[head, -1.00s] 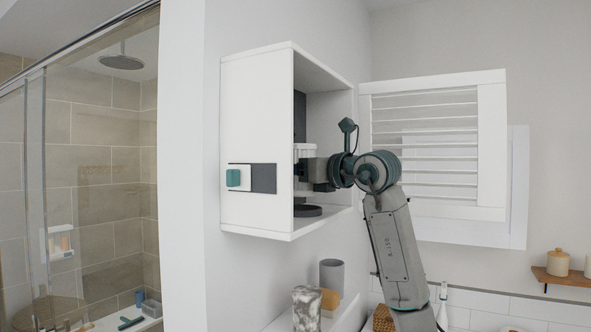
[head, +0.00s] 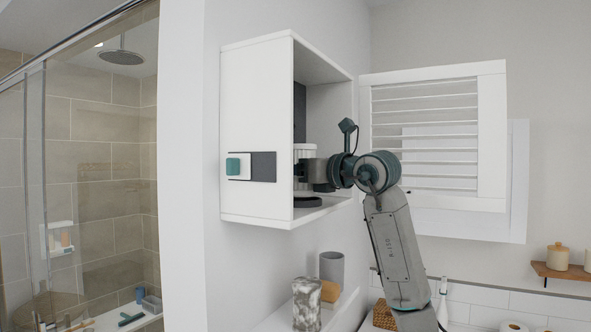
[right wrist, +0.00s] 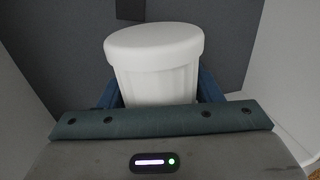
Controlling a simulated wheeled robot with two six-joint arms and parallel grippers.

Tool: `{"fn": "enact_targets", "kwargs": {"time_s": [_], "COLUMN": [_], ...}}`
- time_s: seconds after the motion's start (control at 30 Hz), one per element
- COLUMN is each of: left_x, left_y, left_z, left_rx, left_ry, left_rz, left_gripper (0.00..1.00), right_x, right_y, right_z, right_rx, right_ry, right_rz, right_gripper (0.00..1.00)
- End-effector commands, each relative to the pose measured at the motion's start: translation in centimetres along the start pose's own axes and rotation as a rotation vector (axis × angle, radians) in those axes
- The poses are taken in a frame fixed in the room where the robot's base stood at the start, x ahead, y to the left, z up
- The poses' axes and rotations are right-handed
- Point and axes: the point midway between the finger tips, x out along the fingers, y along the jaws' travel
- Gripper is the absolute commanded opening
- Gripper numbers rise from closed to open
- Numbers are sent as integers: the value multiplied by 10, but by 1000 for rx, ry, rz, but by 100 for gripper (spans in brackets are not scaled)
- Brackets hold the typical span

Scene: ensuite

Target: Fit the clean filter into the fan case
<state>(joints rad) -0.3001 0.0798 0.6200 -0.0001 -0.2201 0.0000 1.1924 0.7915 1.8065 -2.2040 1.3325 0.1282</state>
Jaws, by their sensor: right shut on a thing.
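The fan case (head: 257,110) is a white wall box, open on its right side. A white ribbed cylinder with a wider cap, the filter (right wrist: 155,65), stands between my right gripper's fingers in the right wrist view. My right gripper (head: 304,170) is inside the case and shut on the filter, which shows partly in the head view (head: 306,150). A dark round disc (head: 307,201) lies on the case floor just below the gripper. The filter's lower end is hidden, so I cannot tell whether it touches the disc. My left gripper is out of view.
A louvred white door (head: 492,140) stands open to the right of the case, behind my arm. A shelf below holds a grey cup (head: 331,268) and a marbled tumbler (head: 307,302).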

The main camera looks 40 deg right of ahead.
Motion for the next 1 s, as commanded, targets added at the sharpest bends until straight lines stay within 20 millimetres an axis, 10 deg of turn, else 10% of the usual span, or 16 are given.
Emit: {"fn": "enact_targets", "kwargs": {"time_s": [0.87,0.9,1.0], "left_x": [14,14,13], "left_y": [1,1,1], "left_z": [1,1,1], "left_rx": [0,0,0], "left_ry": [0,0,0], "left_rz": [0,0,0], "left_gripper": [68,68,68], "right_x": [0,0,0], "right_y": [0,0,0], "right_z": [-18,-18,-18], "right_rx": [0,0,0], "right_ry": [-1,-1,-1], "right_rz": [0,0,0], "right_gripper": [35,62,82]}}
